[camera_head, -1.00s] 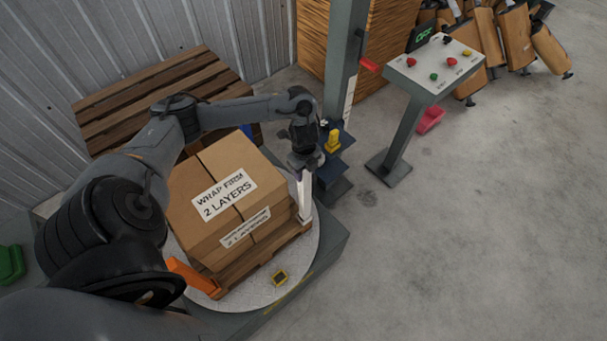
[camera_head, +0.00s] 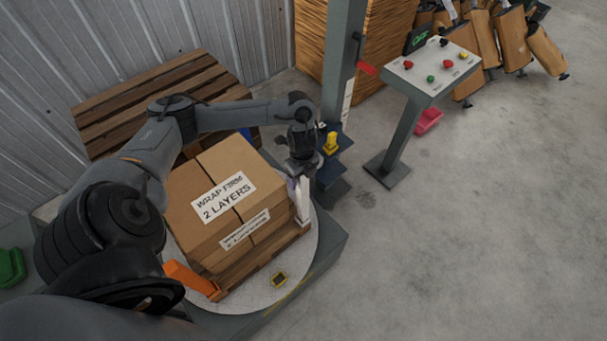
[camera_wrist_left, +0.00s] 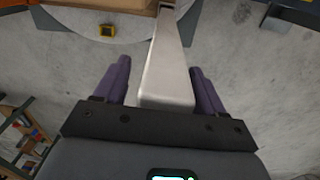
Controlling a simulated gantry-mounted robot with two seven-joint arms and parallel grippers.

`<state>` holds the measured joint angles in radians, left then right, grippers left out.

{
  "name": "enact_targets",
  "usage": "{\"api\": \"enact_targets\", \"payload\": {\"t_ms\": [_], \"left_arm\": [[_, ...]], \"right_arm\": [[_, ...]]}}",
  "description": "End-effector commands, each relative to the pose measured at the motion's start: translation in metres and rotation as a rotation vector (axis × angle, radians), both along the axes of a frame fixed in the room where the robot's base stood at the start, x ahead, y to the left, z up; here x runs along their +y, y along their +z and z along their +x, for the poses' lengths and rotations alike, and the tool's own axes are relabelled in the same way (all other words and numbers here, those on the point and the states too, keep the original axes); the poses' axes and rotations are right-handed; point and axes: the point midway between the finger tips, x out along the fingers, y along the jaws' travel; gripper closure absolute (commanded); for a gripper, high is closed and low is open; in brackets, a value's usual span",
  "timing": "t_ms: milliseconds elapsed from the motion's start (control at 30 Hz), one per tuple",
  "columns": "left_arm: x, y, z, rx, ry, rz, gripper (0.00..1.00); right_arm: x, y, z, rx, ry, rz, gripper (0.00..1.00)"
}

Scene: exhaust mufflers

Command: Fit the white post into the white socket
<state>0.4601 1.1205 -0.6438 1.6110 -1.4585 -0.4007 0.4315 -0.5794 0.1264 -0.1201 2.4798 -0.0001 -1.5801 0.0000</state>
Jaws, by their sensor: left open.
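The white post (camera_head: 303,201) stands upright at the right corner of the boxed pallet load on the turntable. In the left wrist view the post (camera_wrist_left: 168,70) runs away from the camera between two purple fingers. My left gripper (camera_head: 298,184) points down at the post's top end. It is open, with one finger on each side of the post and a visible gap to each in the wrist view (camera_wrist_left: 160,68). I cannot make out the white socket; the post's lower end is small and partly unclear. My right gripper is not in view.
Cartons labelled "WRAP FIRM 2 LAYERS" (camera_head: 215,195) fill the turntable (camera_head: 255,302) beside the post. A green-grey mast (camera_head: 343,70) and a yellow part (camera_head: 331,143) stand close behind the gripper. A control console (camera_head: 432,68) is farther right. The floor at right is clear.

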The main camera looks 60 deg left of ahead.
Motion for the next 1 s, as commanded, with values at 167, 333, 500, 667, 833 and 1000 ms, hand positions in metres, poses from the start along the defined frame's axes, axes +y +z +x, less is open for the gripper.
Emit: {"api": "enact_targets", "payload": {"t_ms": [167,333,500,667,833,1000], "left_arm": [[0.003,0.046,0.003,-0.011,0.001,0.006,0.3],[0.003,0.075,0.004,-0.011,0.0,0.005,0.3],[0.003,0.093,0.004,-0.011,0.001,0.004,0.3],[0.002,0.099,0.003,-0.01,0.001,0.003,0.39],[0.002,0.1,0.003,-0.01,0.001,0.003,0.44],[0.002,0.1,0.004,-0.011,0.001,0.003,0.44]], "right_arm": [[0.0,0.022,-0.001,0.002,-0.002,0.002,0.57],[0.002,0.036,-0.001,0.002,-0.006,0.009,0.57],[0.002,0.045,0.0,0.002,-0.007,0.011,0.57],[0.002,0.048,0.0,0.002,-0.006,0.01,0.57],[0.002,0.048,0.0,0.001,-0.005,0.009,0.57],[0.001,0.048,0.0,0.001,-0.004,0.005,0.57]]}}
